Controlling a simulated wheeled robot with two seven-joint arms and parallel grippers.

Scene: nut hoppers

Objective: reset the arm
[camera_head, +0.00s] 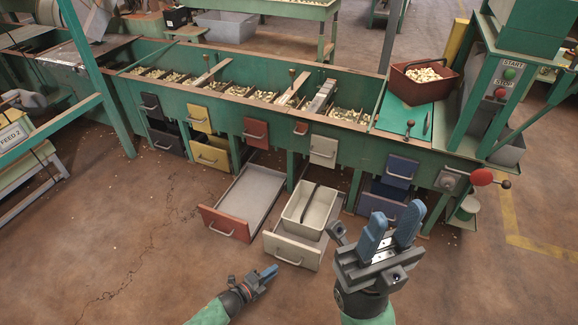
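My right gripper (394,213) is at the lower right, in front of the bench and raised toward the camera. Its two blue fingers are apart with nothing between them. My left gripper (269,273) is lower down at the bottom middle, in front of the pulled-out pale drawer (292,250). It points up and to the right. Its fingers overlap in this view, so I cannot tell whether it is open or shut, and I see nothing held in it.
A green hopper bench (272,110) with nuts in its compartments crosses the view. A red drawer (225,221) is pulled out, empty. A pale bin (311,211) sits in the pale drawer. A red-brown crate (405,87) of nuts stands on the bench. Floor at lower left is clear.

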